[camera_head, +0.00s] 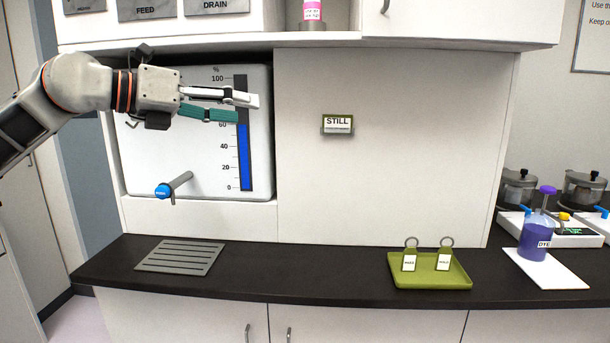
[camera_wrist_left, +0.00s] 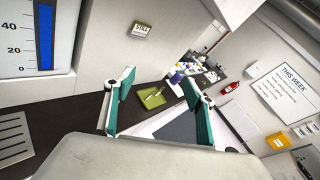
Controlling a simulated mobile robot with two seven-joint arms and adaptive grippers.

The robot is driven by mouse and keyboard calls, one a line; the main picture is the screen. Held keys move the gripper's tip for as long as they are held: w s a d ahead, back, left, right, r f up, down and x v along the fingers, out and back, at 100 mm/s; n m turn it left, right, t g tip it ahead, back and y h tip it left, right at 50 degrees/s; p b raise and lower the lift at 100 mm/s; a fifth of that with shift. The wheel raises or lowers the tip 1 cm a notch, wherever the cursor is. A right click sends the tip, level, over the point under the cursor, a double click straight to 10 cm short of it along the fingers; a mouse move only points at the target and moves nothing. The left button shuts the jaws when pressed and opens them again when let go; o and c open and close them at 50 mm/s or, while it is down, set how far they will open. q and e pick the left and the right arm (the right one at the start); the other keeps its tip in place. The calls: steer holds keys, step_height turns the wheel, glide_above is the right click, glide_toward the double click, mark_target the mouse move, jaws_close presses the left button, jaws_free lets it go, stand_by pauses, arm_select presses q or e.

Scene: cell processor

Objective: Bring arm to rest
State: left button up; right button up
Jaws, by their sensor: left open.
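My left gripper (camera_head: 246,107) is open and empty, raised in front of the white panel with the blue level gauge (camera_head: 244,150). Its arm reaches in from the left. In the left wrist view the two teal-padded fingers of the left gripper (camera_wrist_left: 156,100) stand wide apart, with nothing between them. My right gripper is not in view.
A black counter (camera_head: 320,285) runs below, with a drain grate (camera_head: 180,257), a green tray (camera_head: 430,283) holding two tags, and a purple dye bottle (camera_head: 535,236). A blue-tipped tap (camera_head: 172,187) sticks out below the gripper. A STILL sign (camera_head: 337,124) is on the wall.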

arm_select(q)
steer(key=s+d+f+n+h, duration=0.2)
steer(key=d+f+n, duration=0.15)
steer(key=f, duration=0.45)
steer(key=s+d+f+n+t+h, duration=0.1)
steer(key=d+f+n+h, duration=0.2)
steer(key=f, duration=0.5)
steer(key=s+d+f+n+h, duration=0.1)
steer(key=s+d+f+n, duration=0.15)
steer(key=f+n, duration=0.45)
steer(key=s+a+f+n+t+y, duration=0.2)
steer(key=a+f+n+y, duration=0.15)
steer(key=f+n, duration=0.45)
steer(key=s+a+f+n+t+y+p, duration=0.1)
steer(key=s+a+f+n+t+y, duration=0.2)
steer(key=f, duration=0.8)
steer(key=s+a+f+n+t+y, duration=0.1)
steer(key=a+f+n+y, duration=0.1)
steer(key=f+n+y, duration=0.6)
steer(key=s+a+f+n+g+y, duration=0.1)
steer(key=s+a+f+n+g, duration=0.1)
steer(key=s+f, duration=0.9)
steer(key=s+a+f+n+g, duration=0.3)
steer(key=s+a+f, duration=0.2)
steer(key=s+f, duration=0.6)
steer(key=shift+s+a+f+g+y, duration=0.15)
steer(key=shift+s+f+g+y, duration=0.2)
steer(key=shift+f, duration=0.5)
